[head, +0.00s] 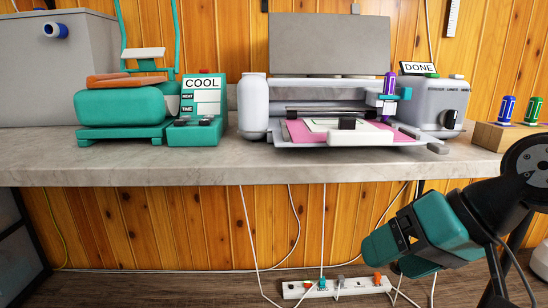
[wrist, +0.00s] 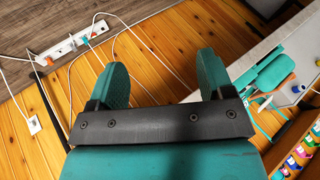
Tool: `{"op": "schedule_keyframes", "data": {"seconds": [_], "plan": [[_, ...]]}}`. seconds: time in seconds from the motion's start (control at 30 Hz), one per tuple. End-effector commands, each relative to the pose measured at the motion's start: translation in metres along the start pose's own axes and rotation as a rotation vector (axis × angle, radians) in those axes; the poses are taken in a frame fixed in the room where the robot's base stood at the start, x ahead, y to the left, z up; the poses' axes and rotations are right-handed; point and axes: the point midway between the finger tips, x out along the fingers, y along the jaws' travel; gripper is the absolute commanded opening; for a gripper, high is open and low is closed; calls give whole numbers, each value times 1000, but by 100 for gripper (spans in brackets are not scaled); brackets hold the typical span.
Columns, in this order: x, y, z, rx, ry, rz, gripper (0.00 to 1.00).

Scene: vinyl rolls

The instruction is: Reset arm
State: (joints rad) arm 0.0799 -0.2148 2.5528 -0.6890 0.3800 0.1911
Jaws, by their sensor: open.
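My gripper (head: 378,248) hangs in front of and below the front edge of the grey worktop (head: 130,166) in the head view, at the lower right. It is teal and black and points left. In the wrist view my gripper (wrist: 163,70) shows two teal fingers spread wide apart with nothing between them. Behind the fingers are the wood-plank wall and loose white cables. The gripper touches nothing that I can see.
On the worktop stand a teal heat press (head: 120,110), a panel reading COOL (head: 203,105), a cutting machine (head: 300,95) with a pink mat (head: 300,131), and a DONE sign (head: 418,68). A power strip (head: 335,287) with cables lies below. Space under the worktop is mostly free.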

Motion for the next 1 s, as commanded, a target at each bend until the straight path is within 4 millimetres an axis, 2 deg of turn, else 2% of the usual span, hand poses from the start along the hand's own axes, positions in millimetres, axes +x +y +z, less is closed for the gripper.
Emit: {"op": "schedule_keyframes", "data": {"seconds": [0.03, 0.1, 0.33, 0.4, 0.57, 0.77, 1.0], "plan": [[3, -8, 16, -80, -71, 18, 74], [4, -13, 35, -172, -158, 46, 74], [-4, -21, 88, -434, -402, 121, 74], [-23, -32, 77, -426, -401, 124, 74], [-48, -49, 64, -422, -398, 123, 74], [-89, -77, 44, -420, -397, 122, 74], [-160, -126, 8, -419, -396, 122, 74]]}}
